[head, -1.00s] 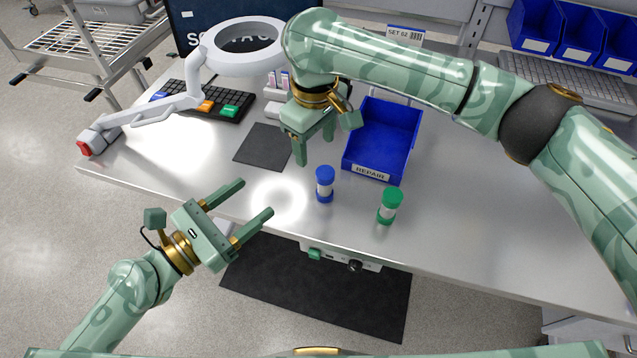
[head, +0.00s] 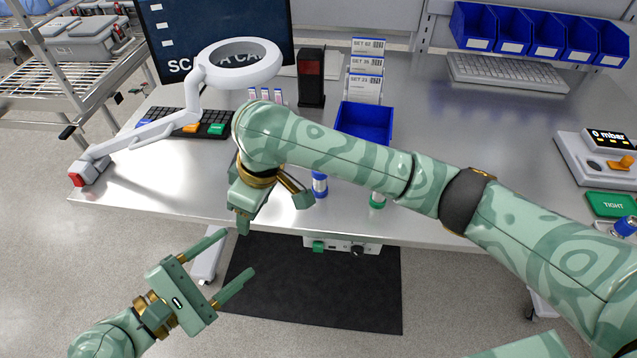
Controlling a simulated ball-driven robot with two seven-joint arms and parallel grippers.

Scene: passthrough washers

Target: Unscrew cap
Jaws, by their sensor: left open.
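A small blue-capped bottle (head: 320,186) with a pale band stands near the table's front edge, its upper part hidden behind my right arm.
A blue bin (head: 364,122) stands behind the bottles. A ring lamp (head: 240,63) on a white arm and a keyboard (head: 205,126) are at left. A gauge box (head: 600,158) and a green TIGHT pad (head: 611,205) lie at right. The table's middle right is clear.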

